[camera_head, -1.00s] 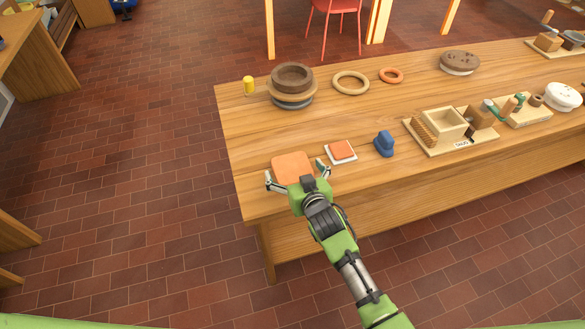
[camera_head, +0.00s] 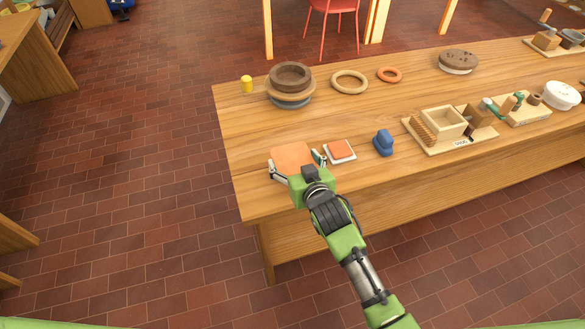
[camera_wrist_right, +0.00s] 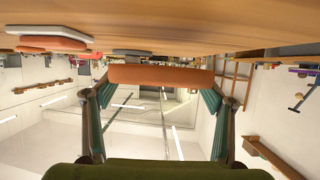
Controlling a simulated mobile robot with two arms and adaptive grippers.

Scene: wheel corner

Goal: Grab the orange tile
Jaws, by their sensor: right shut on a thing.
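The large orange tile (camera_head: 292,156) is at the front left of the wooden table, a flat rounded square. My right gripper (camera_head: 295,164) is shut on it, with one finger at its left edge and one at its right. In the right wrist view the tile (camera_wrist_right: 160,76) spans the space between the two fingers. I cannot tell whether it touches the tabletop. A smaller orange tile (camera_head: 341,148) lies on a white square plate just right of the gripper. My left gripper is not in view.
On the table (camera_head: 240,190) a blue object (camera_head: 384,142) stands right of the small tile. A wooden tray (camera_head: 440,138) with a box is farther right. The table's left-middle is clear.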

